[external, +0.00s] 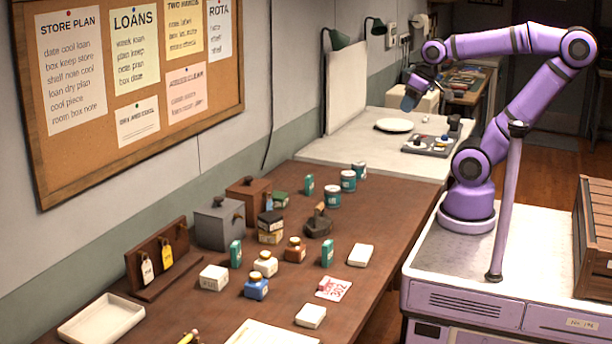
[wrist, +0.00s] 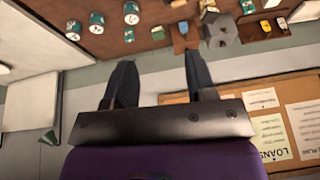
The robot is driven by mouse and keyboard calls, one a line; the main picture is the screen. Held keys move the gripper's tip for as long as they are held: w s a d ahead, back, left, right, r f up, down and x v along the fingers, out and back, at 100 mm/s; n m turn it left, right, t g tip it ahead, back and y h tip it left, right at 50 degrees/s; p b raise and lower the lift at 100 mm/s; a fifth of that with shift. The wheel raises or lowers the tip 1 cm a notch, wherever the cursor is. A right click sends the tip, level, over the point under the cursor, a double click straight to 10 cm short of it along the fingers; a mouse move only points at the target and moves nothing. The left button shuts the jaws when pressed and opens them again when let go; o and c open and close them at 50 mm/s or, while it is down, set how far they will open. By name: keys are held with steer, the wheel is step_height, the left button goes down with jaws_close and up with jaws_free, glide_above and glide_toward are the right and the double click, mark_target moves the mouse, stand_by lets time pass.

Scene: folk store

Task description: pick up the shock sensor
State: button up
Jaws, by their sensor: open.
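I cannot tell for certain which item is the shock sensor; no readable label marks one. Small candidates on the brown table (external: 350,290) include a dark lumpy object with a brown top (external: 319,224), a white block (external: 213,278) and other small boxes. My gripper (external: 412,97) is raised above the far white counter, well away from the brown table's items. In the wrist view, the two dark fingers of my gripper (wrist: 160,58) are spread apart with nothing between them. That view looks upside down toward the wall, with the table along its top.
Bottles, teal tins (external: 348,180), a grey box (external: 220,223) and a tag rack (external: 160,262) crowd the brown table. A plate (external: 394,125) and a grey tray (external: 430,146) with small parts lie on the white counter. A corkboard (external: 235,90) hangs on the wall. A wooden crate (external: 597,225) stands at right.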

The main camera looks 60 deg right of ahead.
steer(key=w+a+f+m+g+y, duration=0.35)
steer(key=w+a+f+g, duration=0.2)
steer(key=f, duration=0.35)
steer(key=m+g+y, duration=0.1)
steer(key=m+y, duration=0.7)
steer(key=m, duration=0.1)
glide_toward(327, 249)
steer(key=s+d+r, duration=0.2)
steer(key=d+r, duration=0.3)
steer(key=r, duration=0.2)
steer(key=f+m, duration=0.1)
steer(key=f, duration=0.2)
steer(key=w+a+f+m+t+y, duration=0.1)
steer(key=f+m, duration=0.1)
steer(key=f, duration=0.1)
steer(key=f+m+t, duration=0.1)
steer(key=f+m, duration=0.1)
steer(key=shift+w+a+f, duration=0.15)
steer(key=shift+a+f, duration=0.15)
steer(key=shift+f, duration=0.1)
steer(key=x, duration=1)
steer(key=shift+a+f, duration=0.25)
steer(key=shift+a, duration=0.1)
jaws_close()
